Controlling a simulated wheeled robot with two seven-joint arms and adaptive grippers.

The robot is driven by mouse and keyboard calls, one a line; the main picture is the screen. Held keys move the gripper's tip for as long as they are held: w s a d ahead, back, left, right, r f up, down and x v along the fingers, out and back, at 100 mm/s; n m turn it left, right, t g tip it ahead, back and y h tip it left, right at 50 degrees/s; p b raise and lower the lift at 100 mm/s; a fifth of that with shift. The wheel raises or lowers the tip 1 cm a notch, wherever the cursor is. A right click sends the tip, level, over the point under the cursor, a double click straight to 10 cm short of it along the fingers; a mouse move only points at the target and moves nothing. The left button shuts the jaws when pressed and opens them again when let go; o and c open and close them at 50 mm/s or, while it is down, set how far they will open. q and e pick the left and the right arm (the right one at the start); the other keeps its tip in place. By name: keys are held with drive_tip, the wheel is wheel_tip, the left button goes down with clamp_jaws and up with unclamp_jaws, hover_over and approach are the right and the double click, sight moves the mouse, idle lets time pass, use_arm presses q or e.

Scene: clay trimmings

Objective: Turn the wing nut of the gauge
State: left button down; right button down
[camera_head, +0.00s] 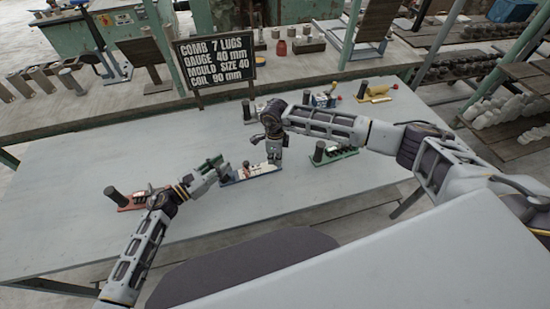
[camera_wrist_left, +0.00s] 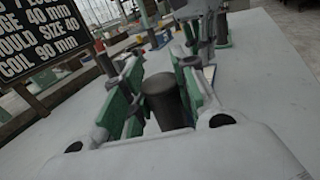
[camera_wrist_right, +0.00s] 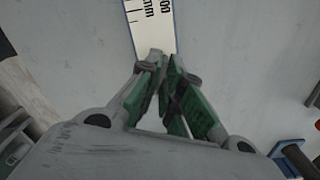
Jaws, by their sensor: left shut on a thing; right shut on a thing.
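The gauge (camera_head: 262,171) lies on the table, with a white scale plate on a blue and red base. My left gripper (camera_head: 221,169) is at its left end. In the left wrist view its green-padded fingers are shut around a dark upright cylinder (camera_wrist_left: 165,103), the gauge's handle. My right gripper (camera_head: 274,160) points down over the gauge's right part. In the right wrist view its fingertips (camera_wrist_right: 163,58) are close together at the end of the white scale (camera_wrist_right: 151,25). The wing nut is hidden between these fingertips.
A red-based block with a dark post (camera_head: 125,200) lies at left, and a green-based one (camera_head: 333,154) at right. A yellow one (camera_head: 376,90) is farther back. A black lettered sign (camera_head: 216,60) stands at the back edge. The table's (camera_head: 60,215) left part is clear.

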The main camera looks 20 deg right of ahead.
drive_tip(key=m, duration=0.5)
drive_tip(key=shift+w, duration=0.1)
drive_tip(key=shift+d+m, duration=0.1)
drive_tip(key=shift+m, duration=2.2)
drive_tip(key=c, duration=1.6)
unclamp_jaws()
drive_tip(key=shift+r, duration=0.1)
wheel_tip(320, 180, up, 12)
